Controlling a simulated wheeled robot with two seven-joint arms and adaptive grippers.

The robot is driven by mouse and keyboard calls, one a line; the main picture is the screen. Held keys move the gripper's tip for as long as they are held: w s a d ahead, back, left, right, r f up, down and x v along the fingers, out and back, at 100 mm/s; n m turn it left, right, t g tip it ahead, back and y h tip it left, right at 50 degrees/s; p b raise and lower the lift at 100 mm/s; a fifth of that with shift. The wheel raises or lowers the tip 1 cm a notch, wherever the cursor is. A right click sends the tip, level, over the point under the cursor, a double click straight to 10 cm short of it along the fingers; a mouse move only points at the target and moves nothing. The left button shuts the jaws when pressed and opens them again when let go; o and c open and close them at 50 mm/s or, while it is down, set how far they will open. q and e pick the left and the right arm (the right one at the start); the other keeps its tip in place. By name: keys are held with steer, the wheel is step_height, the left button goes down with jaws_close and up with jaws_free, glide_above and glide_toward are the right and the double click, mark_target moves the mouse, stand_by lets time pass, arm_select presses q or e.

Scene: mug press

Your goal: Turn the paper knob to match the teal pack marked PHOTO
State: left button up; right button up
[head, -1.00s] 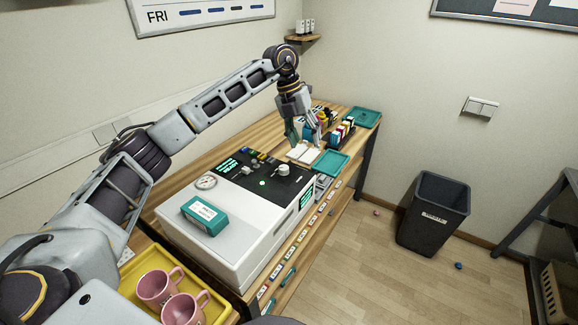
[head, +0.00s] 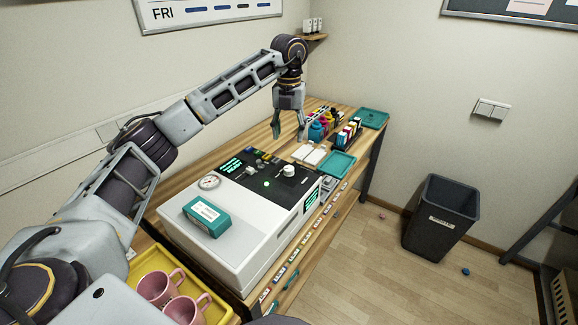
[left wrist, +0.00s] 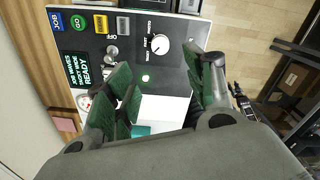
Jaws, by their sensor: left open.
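The control panel (head: 262,176) is the dark top area of the white press (head: 240,247). A pale round knob (head: 288,171) stands on it; it also shows in the left wrist view (left wrist: 161,45), with small labels beside it, one reading PHOTO. I cannot read its pointer's setting surely. The teal pack (head: 205,217) with a white label lies on the press lid; its print is too small to read. My left gripper (head: 289,134) hangs above and behind the panel, open and empty, fingers pointing down. In the left wrist view its green-padded fingers (left wrist: 165,92) are apart, clear of the knob.
Ink bottles (head: 318,130), white paper stacks (head: 310,154) and a teal tray (head: 337,164) stand beyond the press. A yellow tray (head: 150,262) with pink mugs (head: 160,288) is at the near left. Buttons and a green READY screen (left wrist: 78,68) sit near the knob.

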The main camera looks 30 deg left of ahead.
mark_target(289, 168)
arm_select(q)
steer(key=shift+f, duration=6.65)
steer(key=shift+c, duration=0.3)
steer(key=c, duration=1)
